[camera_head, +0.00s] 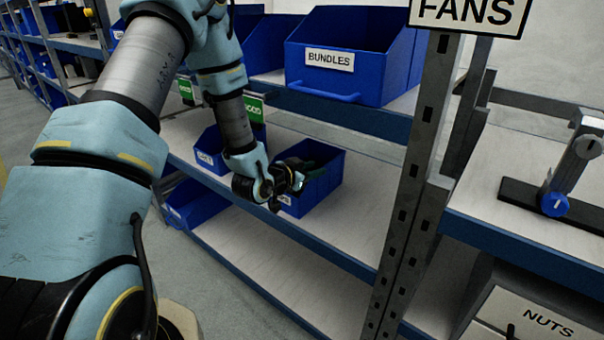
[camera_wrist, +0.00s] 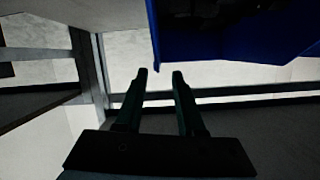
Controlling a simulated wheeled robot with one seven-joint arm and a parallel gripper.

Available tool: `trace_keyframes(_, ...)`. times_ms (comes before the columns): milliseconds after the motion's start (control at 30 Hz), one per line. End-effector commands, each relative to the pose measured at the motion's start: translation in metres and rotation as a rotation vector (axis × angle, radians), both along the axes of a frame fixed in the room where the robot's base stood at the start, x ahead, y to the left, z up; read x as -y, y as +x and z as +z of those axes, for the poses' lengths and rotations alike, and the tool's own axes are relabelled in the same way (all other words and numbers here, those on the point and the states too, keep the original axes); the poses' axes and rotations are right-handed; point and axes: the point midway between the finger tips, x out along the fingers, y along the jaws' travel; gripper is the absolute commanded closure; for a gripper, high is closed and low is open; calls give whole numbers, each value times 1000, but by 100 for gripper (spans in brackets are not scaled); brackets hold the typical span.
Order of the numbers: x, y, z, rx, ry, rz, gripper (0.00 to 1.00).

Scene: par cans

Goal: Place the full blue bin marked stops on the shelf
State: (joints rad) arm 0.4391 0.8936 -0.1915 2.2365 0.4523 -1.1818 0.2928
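A blue bin (camera_head: 325,184) stands on the middle shelf board (camera_head: 375,190). Its front label (camera_head: 287,200) is partly hidden by my gripper, and I cannot read it. My gripper (camera_head: 300,176) is at this bin's front, overlapping its opening in the head view. In the wrist view my gripper (camera_wrist: 159,76) has its two dark fingers apart with nothing between them. A blue bin (camera_wrist: 225,45) fills the upper right there, beyond the fingertips; I cannot tell whether they touch it. No word "stops" is legible on any bin.
A large blue bin marked BUNDLES (camera_head: 395,70) sits on the shelf above. A smaller blue bin (camera_head: 208,147) is left of my gripper, and another (camera_head: 192,207) sits lower. The perforated metal post (camera_head: 415,170) stands at right. Free board lies right of the middle bin.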

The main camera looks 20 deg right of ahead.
Motion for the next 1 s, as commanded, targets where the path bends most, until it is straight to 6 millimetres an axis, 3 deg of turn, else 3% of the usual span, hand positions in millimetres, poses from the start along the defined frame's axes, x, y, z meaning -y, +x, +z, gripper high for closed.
trace_keyframes(100, -22, -11, 7, 0, 1, 2, 62)
trace_keyframes(300, -48, -26, 16, 0, 0, 2, 62)
trace_keyframes(600, -58, -33, 21, -1, 0, 0, 62)
trace_keyframes(733, -69, -25, 22, -15, 42, 31, 62)
trace_keyframes(867, -109, -3, 22, -89, 176, 140, 62)
trace_keyframes(1000, -185, 12, 27, -252, 352, 345, 62)
